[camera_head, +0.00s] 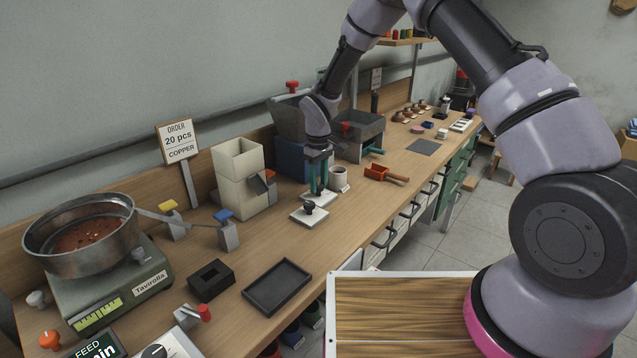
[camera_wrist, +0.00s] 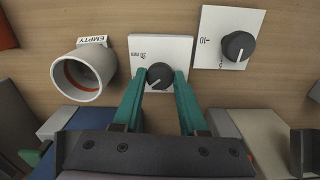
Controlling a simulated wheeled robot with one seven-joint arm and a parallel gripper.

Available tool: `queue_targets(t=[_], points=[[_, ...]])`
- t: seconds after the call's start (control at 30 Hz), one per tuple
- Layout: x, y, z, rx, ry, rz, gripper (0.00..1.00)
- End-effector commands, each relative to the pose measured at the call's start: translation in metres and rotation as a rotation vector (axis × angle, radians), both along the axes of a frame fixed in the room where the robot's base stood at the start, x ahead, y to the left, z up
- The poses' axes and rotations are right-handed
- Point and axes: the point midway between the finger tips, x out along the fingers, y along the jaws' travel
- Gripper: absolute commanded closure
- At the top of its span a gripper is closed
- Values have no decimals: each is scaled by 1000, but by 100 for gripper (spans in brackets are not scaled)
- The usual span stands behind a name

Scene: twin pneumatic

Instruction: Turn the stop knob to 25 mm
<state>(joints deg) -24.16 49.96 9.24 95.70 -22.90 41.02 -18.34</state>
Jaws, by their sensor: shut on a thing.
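In the wrist view a dark round knob (camera_wrist: 160,76) sits on a white plate (camera_wrist: 141,46) with a small scale label ending in "mm"; its number is hard to read. The knob's pale pointer line slants toward the lower left of that view. My gripper (camera_wrist: 161,77) has its teal fingers on both sides of this knob, shut on it. In the head view my gripper (camera_head: 318,190) reaches down to the plate (camera_head: 326,197), and its fingers hide the knob.
A second black knob (camera_wrist: 238,46) on a white plate marked "-10" (camera_wrist: 215,22) stands close by. A grey cup labelled "EMPTY" (camera_wrist: 85,76) is on the other side.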

Motion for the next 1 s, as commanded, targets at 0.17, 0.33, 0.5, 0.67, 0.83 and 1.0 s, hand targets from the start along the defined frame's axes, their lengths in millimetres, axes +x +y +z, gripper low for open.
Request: queue_targets(t=[0.17,0.33,0.5,0.67,0.83,1.0], points=[[1,0,1,0,-1,-98,100],[0,0,1,0,-1,-156,100],[0,0,1,1,-1,-185,100],[0,0,1,1,-1,-192,100],[0,0,1,1,-1,-192,100],[0,0,1,1,-1,-191,31]])
